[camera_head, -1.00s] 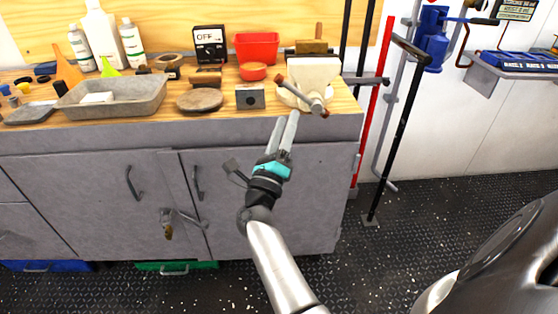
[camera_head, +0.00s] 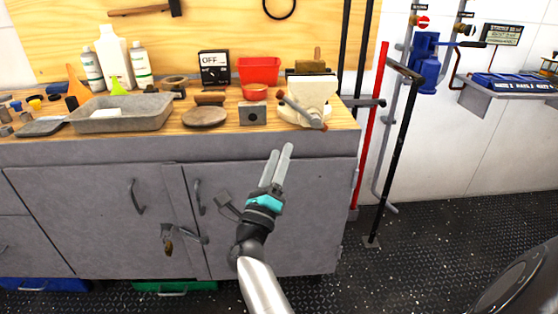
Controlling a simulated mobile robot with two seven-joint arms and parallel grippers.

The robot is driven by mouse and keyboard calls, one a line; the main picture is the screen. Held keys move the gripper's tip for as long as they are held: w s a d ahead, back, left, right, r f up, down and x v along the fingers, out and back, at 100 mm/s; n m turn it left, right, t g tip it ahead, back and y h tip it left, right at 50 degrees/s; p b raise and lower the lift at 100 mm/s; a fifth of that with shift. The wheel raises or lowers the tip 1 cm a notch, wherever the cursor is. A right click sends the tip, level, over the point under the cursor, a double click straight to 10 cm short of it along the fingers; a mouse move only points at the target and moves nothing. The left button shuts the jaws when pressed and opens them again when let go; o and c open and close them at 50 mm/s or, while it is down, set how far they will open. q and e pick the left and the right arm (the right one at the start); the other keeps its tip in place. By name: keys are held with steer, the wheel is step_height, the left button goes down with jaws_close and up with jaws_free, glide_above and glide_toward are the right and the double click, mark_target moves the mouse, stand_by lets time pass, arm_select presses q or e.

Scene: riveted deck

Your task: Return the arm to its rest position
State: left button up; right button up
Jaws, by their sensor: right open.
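My right gripper (camera_head: 280,163) is in front of the grey cabinet, with its two fingers pointing up toward the bench edge. The fingers are a little apart with nothing between them. It has a teal band at its base, and my right arm comes up from the bottom of the view. The fingertips are in front of the bench's front edge, below the vise. My left gripper does not show.
The wooden bench top (camera_head: 190,118) carries a cream vise (camera_head: 312,92), a grey tray (camera_head: 122,122), a red bin (camera_head: 259,71), a small grey block (camera_head: 252,114) and several bottles. A red pole (camera_head: 370,130) and a black pole (camera_head: 395,155) stand right of the cabinet (camera_head: 90,205). The floor on the right is open.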

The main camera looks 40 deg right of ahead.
stand_by(0.3)
